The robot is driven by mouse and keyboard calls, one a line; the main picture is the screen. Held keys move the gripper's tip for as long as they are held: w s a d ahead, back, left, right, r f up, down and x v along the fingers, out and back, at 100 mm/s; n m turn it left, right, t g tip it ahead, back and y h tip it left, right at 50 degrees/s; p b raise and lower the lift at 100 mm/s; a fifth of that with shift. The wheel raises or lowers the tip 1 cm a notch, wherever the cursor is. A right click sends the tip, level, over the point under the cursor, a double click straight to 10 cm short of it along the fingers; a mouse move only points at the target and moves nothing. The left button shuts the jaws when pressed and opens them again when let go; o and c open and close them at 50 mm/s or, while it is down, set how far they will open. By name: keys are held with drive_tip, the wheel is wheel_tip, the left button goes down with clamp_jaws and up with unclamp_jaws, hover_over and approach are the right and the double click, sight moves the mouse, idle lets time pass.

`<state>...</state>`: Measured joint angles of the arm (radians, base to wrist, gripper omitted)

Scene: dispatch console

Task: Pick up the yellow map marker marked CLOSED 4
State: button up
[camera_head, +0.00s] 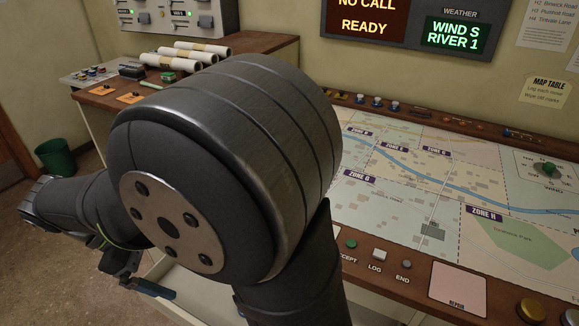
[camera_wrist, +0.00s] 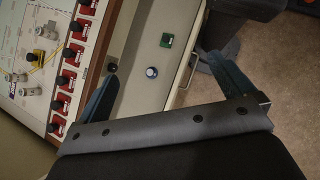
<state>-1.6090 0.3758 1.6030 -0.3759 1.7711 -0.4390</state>
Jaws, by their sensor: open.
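Small yellow-and-black pieces (camera_head: 337,94) stand on the wooden back rail of the map table, just right of my arm in the head view. They are too small to read, so I cannot tell whether one is marked CLOSED 4. My gripper (camera_wrist: 168,82) is open with its two blue fingers apart and nothing between them. In the head view my gripper (camera_head: 150,286) shows partly at the lower left, far from the yellow pieces.
Rolled papers (camera_head: 185,58) lie on the left desk. Several red switches (camera_wrist: 75,54) line a panel. My arm hides the middle.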

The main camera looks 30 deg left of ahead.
drive_tip(key=w+a+m+g+y, duration=0.1)
drive_tip(key=w+a+m+y, duration=0.15)
drive_tip(key=w, duration=0.85)
drive_tip(key=w+a+m+g+y, duration=0.2)
drive_tip(key=w+a+m, duration=0.15)
drive_tip(key=w, duration=0.75)
drive_tip(key=w+a+m+g+y, duration=0.1)
drive_tip(key=w+a+m+y, duration=0.2)
drive_tip(key=w, duration=0.7)
drive_tip(key=w+d+r+m+t+y, duration=0.1)
drive_tip(key=w+d+m, duration=0.15)
drive_tip(key=w, duration=0.55)
drive_tip(key=w+d+r+m+t+y, duration=0.1)
drive_tip(key=w+d+m+y, duration=0.15)
drive_tip(key=w, duration=0.45)
drive_tip(key=shift+h, duration=0.5)
drive_tip(key=x, duration=0.5)
drive_tip(key=d+x, duration=0.1)
drive_tip(key=x, duration=0.4)
drive_tip(key=d+x, duration=0.1)
drive_tip(key=x, duration=0.4)
drive_tip(key=shift+w+a+f, duration=0.1)
drive_tip(key=shift+f, duration=0.3)
drive_tip(key=shift+w+x, duration=0.25)
drive_tip(key=shift+x, duration=1.35)
drive_tip(key=shift+w+x, duration=0.25)
drive_tip(key=shift+x, duration=1.35)
drive_tip(key=shift+r, duration=0.1)
drive_tip(key=c, duration=1.4)
